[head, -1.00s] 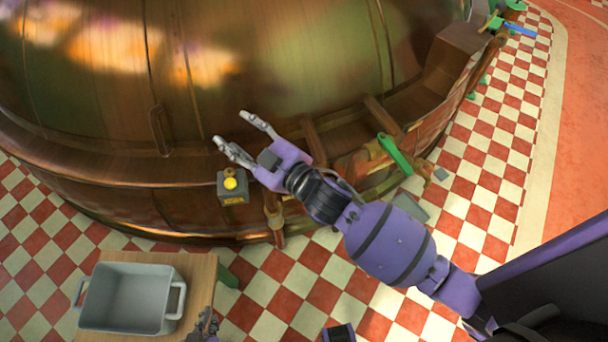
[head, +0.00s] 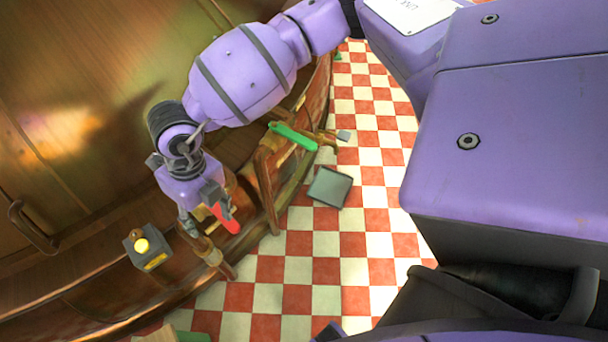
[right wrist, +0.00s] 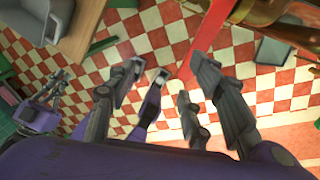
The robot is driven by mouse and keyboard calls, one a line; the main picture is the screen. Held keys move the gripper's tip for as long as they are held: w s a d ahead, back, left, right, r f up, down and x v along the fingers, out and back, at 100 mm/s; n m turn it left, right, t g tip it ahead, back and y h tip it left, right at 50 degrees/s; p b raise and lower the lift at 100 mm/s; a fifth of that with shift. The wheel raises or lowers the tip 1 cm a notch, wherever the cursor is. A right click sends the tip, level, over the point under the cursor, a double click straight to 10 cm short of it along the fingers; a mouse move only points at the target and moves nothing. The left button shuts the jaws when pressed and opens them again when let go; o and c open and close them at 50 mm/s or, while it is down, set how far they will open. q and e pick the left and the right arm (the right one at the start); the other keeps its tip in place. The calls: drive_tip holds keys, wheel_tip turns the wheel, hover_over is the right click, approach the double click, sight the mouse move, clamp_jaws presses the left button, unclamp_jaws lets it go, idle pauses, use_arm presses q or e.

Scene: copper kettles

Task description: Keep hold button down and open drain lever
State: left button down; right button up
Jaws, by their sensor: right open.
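The red lever (head: 226,220) sits on a copper pipe low on the kettle's side. My right gripper (head: 202,212) is open and right at this lever. In the right wrist view the red lever (right wrist: 212,45) shows between the spread fingers of the right gripper (right wrist: 170,75), nearer the right-hand ones. I cannot tell whether they touch it. The yellow button (head: 142,245) is on a small grey box (head: 153,261), left of the right gripper and clear of it. My left gripper (right wrist: 55,88) seems to show at the left of the right wrist view, away from the button; its fingers are unclear.
A green lever (head: 293,136) is on the kettle's pipework further back. A grey tray (head: 329,187) lies on the checkered floor. A grey tub (right wrist: 36,20) stands on a wooden table (right wrist: 82,32). The large copper kettle (head: 60,90) fills the left side.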

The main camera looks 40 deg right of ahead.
drive_tip(key=shift+m+t+h, duration=0.3)
drive_tip(key=shift+m+h, duration=0.3)
drive_tip(key=shift+h, duration=0.3)
drive_tip(key=d, duration=0.1)
drive_tip(key=w+d, duration=0.1)
drive_tip(key=d, duration=0.1)
drive_tip(key=shift+w+d+f, duration=0.15)
drive_tip(key=shift+d+f, duration=0.15)
drive_tip(key=shift+d, duration=0.1)
drive_tip(key=shift+f, duration=0.15)
wheel_tip(320, 180, down, 5)
drive_tip(key=b, duration=0.3)
drive_tip(key=shift+b, duration=0.35)
drive_tip(key=f+b, duration=0.1)
drive_tip(key=f, duration=0.3)
drive_tip(key=shift+s+b, duration=0.2)
drive_tip(key=shift+b, duration=0.1)
drive_tip(key=shift+f, duration=0.25)
use_arm(q)
drive_tip(key=shift+g, duration=0.3)
drive_tip(key=f, duration=0.2)
drive_tip(key=s+f, duration=0.1)
drive_tip(key=f, duration=0.2)
drive_tip(key=shift+s+d+f, duration=0.15)
drive_tip(key=shift+s, duration=0.15)
